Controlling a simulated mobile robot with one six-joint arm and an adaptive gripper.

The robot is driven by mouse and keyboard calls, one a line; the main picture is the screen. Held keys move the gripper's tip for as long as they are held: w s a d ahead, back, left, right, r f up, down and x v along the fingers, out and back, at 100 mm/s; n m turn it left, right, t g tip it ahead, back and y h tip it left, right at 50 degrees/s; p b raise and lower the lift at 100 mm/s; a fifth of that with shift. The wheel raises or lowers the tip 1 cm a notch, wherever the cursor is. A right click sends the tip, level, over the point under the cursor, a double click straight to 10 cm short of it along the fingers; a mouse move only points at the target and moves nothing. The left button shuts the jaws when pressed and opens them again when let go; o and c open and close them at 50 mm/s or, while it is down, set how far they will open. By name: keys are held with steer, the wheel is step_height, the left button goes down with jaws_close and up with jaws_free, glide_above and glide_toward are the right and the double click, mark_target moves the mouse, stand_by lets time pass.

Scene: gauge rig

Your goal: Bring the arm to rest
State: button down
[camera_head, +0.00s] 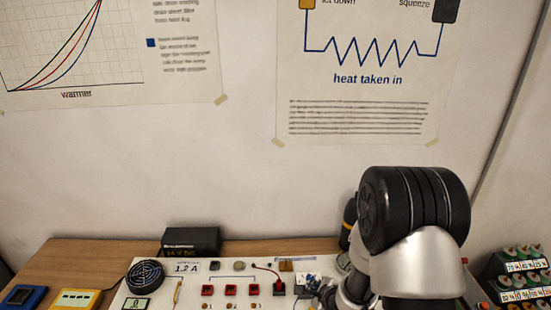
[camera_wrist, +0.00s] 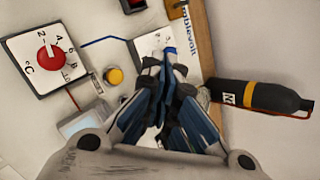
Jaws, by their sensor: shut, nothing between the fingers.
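My gripper (camera_wrist: 166,68) shows in the wrist view with its blue-and-grey fingers drawn together and nothing between them. Its tips are over the white panel, in front of a small pale block with a blue part on it (camera_wrist: 150,44). I cannot tell whether the tips touch the block. In the head view my arm stands at the right, over the right part of the white gauge panel (camera_head: 155,300). The arm hides much of the gripper and the panel there.
A dial with a red knob (camera_wrist: 46,58), a yellow button (camera_wrist: 114,76) and a black cylinder with a yellow band (camera_wrist: 262,97) lie around the gripper. A black box (camera_head: 192,241) stands behind the panel. A rack (camera_head: 522,280) is at the right. Wooden table shows at the left.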

steer(key=s+d+r+n+g+h+b, duration=0.1)
steer(key=s+r+n+b, duration=0.1)
steer(key=s+r+n, duration=0.5)
steer(key=s+d+r+n+g+h+b, duration=0.1)
steer(key=s+d+r+n+b, duration=0.1)
steer(key=r+n, duration=0.45)
steer(key=s+a+r+n+g+b, duration=0.1)
steer(key=s+r+n, duration=0.2)
steer(key=s, duration=0.7)
steer(key=s+a+r+n+g+b, duration=0.1)
steer(key=s+r+n+b, duration=0.1)
steer(key=s+n, duration=0.5)
steer(key=s+r, duration=0.1)
steer(key=s, duration=0.2)
steer(key=shift+s+a+r, duration=0.25)
steer(key=shift+s+r, duration=0.1)
steer(key=shift+s, duration=0.05)
steer(key=shift+a, duration=0.1)
